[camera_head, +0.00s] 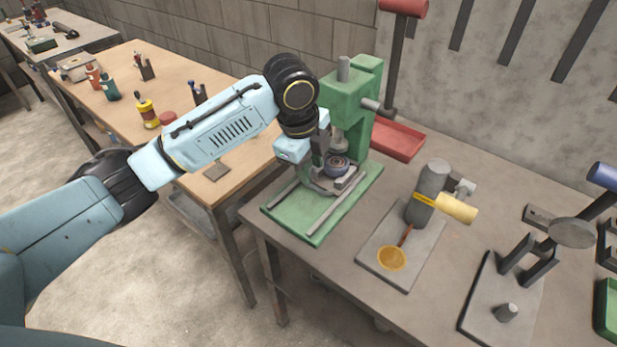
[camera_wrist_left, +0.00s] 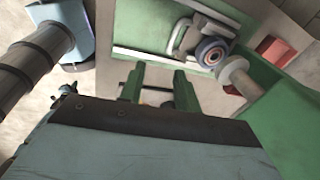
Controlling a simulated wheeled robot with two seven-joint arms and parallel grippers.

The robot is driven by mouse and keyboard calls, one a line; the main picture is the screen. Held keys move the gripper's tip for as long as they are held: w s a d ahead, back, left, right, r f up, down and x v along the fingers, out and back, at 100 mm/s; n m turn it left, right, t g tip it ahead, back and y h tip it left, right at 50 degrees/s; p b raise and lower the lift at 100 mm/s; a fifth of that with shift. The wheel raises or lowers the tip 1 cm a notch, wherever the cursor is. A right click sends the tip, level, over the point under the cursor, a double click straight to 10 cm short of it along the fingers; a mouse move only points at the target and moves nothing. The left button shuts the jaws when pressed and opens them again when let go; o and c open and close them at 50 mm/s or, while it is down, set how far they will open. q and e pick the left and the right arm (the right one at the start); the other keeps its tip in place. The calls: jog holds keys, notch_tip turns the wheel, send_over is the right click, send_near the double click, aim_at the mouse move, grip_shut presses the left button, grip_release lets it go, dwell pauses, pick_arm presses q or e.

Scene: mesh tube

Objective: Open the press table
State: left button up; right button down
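The green press (camera_head: 352,105) stands on the workbench with a green base plate and two pale rails. The press table (camera_head: 345,181) is a small grey slide on these rails, under the ram, with a dark round part (camera_head: 337,164) on it. A grey curved handle is at its front. My left gripper (camera_head: 320,178) reaches down at this handle, beside the press column; whether its fingers touch or close on it is hidden. The left wrist view shows the round part (camera_wrist_left: 212,52), the grey handle loop beside it and the ram (camera_wrist_left: 236,76). My right gripper is not in view.
A grey plate with a yellow-handled tool (camera_head: 457,207) and an amber bowl (camera_head: 392,258) stands right of the press. A red tray (camera_head: 398,140) is behind it. Another fixture is at the far right. A wooden table (camera_head: 125,75) stands to the left, past a gap.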

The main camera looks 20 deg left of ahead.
pick_arm(q)
notch_tip(320, 180, up, 4)
jog(key=w+a+m, duration=0.1)
jog(key=w+a, duration=0.1)
jog(key=a, duration=0.1)
jog(key=shift+y, duration=0.4)
jog(key=w+f, duration=0.1)
jog(key=f, duration=0.7)
jog(key=w+d+f+b, duration=0.1)
jog(key=f, duration=0.4)
jog(key=shift+w, duration=0.3)
grip_shut()
jog(key=shift+d, duration=0.1)
